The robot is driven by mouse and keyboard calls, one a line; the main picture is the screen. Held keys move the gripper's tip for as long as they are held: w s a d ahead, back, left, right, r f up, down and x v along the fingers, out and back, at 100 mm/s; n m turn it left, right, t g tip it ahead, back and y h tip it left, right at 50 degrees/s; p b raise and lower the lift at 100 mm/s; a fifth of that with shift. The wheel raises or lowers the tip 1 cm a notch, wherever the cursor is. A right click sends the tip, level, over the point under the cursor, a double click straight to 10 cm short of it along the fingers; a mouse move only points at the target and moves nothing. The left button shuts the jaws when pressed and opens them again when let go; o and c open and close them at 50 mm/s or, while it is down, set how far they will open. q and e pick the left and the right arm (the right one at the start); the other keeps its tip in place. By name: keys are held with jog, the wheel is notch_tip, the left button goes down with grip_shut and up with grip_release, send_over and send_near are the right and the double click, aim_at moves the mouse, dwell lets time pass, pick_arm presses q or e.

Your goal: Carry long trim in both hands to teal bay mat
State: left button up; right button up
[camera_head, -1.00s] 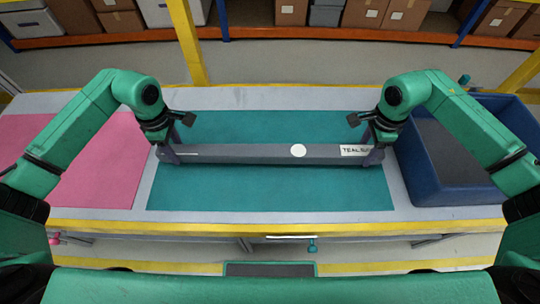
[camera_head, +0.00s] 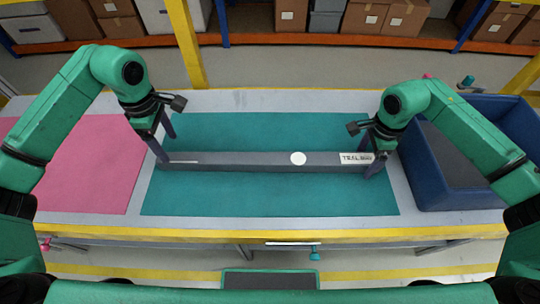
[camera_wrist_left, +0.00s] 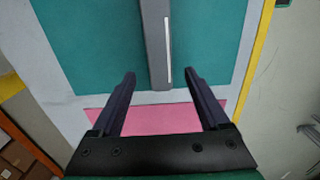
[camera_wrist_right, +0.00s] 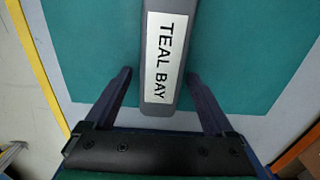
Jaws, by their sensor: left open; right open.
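The long grey trim (camera_head: 240,161) lies across the teal mat (camera_head: 270,195), with a white disc near its middle and a "TEAL BAY" label at its right end. My right gripper (camera_head: 375,158) is open at the trim's right end; in the right wrist view the fingers (camera_wrist_right: 160,82) stand on either side of the labelled end of the trim (camera_wrist_right: 172,55).
A pink mat (camera_head: 90,170) is on the left of the table. A blue open bin (camera_head: 460,200) stands on the right, close to my right arm. Yellow edging (camera_head: 270,234) runs along the table front. Shelves with boxes (camera_head: 365,18) stand behind.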

jog(key=shift+r, duration=0.25)
pick_arm(q)
notch_tip(320, 180, up, 5)
pick_arm(e)
notch_tip(320, 180, up, 12)
jog(key=shift+f, duration=0.2)
pick_arm(q)
jog(key=shift+s, duration=0.1)
pick_arm(e)
jog(key=shift+f, duration=0.1)
